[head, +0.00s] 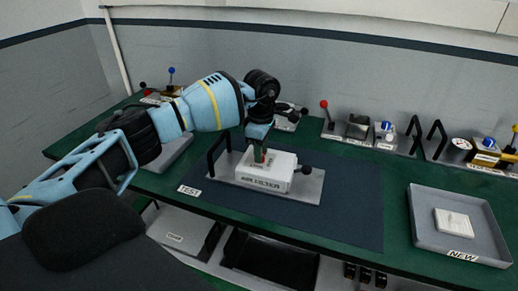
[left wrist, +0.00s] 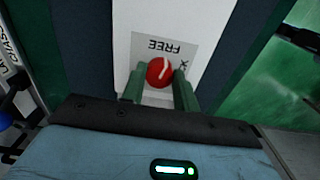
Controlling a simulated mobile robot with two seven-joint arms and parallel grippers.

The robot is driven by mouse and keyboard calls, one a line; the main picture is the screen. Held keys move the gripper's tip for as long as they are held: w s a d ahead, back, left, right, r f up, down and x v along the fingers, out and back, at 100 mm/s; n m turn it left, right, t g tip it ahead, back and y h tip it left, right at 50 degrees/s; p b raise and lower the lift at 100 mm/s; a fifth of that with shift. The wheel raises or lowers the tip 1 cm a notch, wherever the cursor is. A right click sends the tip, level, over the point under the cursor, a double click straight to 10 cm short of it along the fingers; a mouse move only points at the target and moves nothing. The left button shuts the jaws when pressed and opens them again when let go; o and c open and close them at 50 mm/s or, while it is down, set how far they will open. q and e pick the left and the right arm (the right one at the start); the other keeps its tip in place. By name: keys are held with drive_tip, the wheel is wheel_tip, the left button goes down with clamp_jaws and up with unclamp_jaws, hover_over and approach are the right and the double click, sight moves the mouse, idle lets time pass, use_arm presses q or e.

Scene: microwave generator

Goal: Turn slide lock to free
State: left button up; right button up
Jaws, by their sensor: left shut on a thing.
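The slide lock is a red round knob (left wrist: 160,71) with a white line across it, on a grey plate (left wrist: 168,47) of a white box. The plate reads FREE, upside down in the left wrist view, with a partly hidden second label at its right. The white line runs at a slant. My left gripper (left wrist: 160,88) has its two green fingers on either side of the knob, shut on it. In the head view, my left gripper (head: 262,157) reaches down onto the white box (head: 266,171), and the knob is mostly hidden there.
The box stands on a grey base plate (head: 305,190) with a black handle (head: 217,152) and a black ball knob (head: 307,169), on a dark mat (head: 345,215). A grey tray marked NEW (head: 423,230) is at the right. Several lever devices line the back.

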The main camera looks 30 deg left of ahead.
use_arm(q)
drive_tip(key=shift+n, duration=1.1)
drive_tip(key=shift+n+p, duration=0.3)
drive_tip(key=shift+n, duration=0.1)
drive_tip(key=o, duration=1)
drive_tip(key=shift+r, duration=3.9)
drive_tip(key=shift+f, duration=0.1)
